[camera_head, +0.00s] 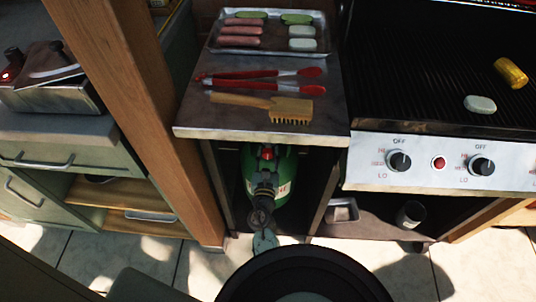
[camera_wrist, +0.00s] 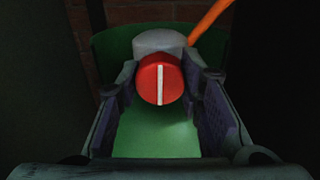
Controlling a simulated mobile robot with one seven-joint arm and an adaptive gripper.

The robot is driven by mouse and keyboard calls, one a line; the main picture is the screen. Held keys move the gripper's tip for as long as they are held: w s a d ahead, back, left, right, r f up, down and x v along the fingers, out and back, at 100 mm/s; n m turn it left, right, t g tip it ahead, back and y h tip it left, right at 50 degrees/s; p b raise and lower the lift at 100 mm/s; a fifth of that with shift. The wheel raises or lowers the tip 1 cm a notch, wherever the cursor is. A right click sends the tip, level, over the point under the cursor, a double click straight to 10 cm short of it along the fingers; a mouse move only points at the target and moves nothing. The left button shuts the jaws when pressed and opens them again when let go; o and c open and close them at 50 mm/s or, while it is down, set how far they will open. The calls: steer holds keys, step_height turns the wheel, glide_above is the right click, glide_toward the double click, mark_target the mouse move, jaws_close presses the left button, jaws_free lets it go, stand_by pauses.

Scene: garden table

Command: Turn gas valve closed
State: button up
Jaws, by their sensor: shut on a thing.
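The gas valve is a round red knob (camera_wrist: 161,80) with a white line, on a grey fitting (camera_wrist: 160,42) atop a green gas bottle (camera_wrist: 150,135). In the wrist view the white line stands upright in the picture. My gripper (camera_wrist: 162,88) has one finger on each side of the knob and is shut on it. In the head view the green bottle (camera_head: 284,184) stands in the bay under the side shelf, with the red knob (camera_head: 267,152) near its top. My gripper (camera_head: 266,172) reaches in from the front and hides part of the bottle.
A metal side shelf (camera_head: 190,118) overhangs the bottle, bearing a tray (camera_head: 262,50), red tongs (camera_head: 262,74) and a brush (camera_head: 290,110). A wooden post (camera_head: 140,120) stands left. The grill panel (camera_head: 440,178) is right. An orange hose (camera_wrist: 208,20) leaves the fitting.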

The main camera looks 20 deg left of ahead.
steer(key=m+b, duration=0.2)
steer(key=m, duration=0.1)
steer(key=shift+m+b, duration=0.3)
steer(key=m+b, duration=0.2)
steer(key=m, duration=0.3)
steer(key=shift+m+b, duration=0.3)
steer(key=shift+b, duration=0.05)
steer(key=m+b, duration=0.1)
steer(key=m, duration=0.3)
steer(key=shift+r+b, duration=0.1)
steer(key=shift+b, duration=0.25)
steer(key=shift+a+m+b, duration=0.1)
steer(key=shift+m+b, duration=0.5)
steer(key=shift+m, duration=1.1)
steer(key=shift+r, duration=0.1)
steer(key=o, duration=1.2)
steer(key=shift+c, duration=0.2)
